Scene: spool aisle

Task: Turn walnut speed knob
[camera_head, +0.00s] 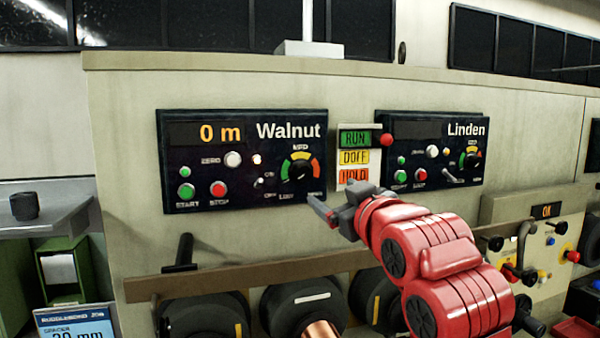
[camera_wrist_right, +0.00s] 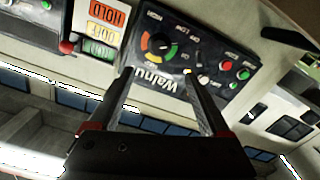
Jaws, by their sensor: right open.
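The black Walnut panel (camera_head: 240,128) is on the beige machine front, its display reading 0 m. Its round black speed knob (camera_head: 299,171) sits inside a green, yellow and red arc at the panel's right. In the right wrist view the knob (camera_wrist_right: 158,45) appears upside down, beyond the fingertips and between their lines. My right gripper (camera_head: 330,207) is open and empty, just below and right of the knob in the head view. The wrist view shows its two fingers (camera_wrist_right: 158,76) spread apart, with a gap to the panel. My left gripper is in neither view.
A RUN, DOFF, HOLD sign stack (camera_head: 354,157) with a red ball (camera_head: 385,140) stands right of the panel. The Linden panel (camera_head: 432,125) is beyond it. A brown rail (camera_head: 235,277) and black spools (camera_head: 205,318) lie below. A small toggle switch (camera_head: 259,183) is left of the knob.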

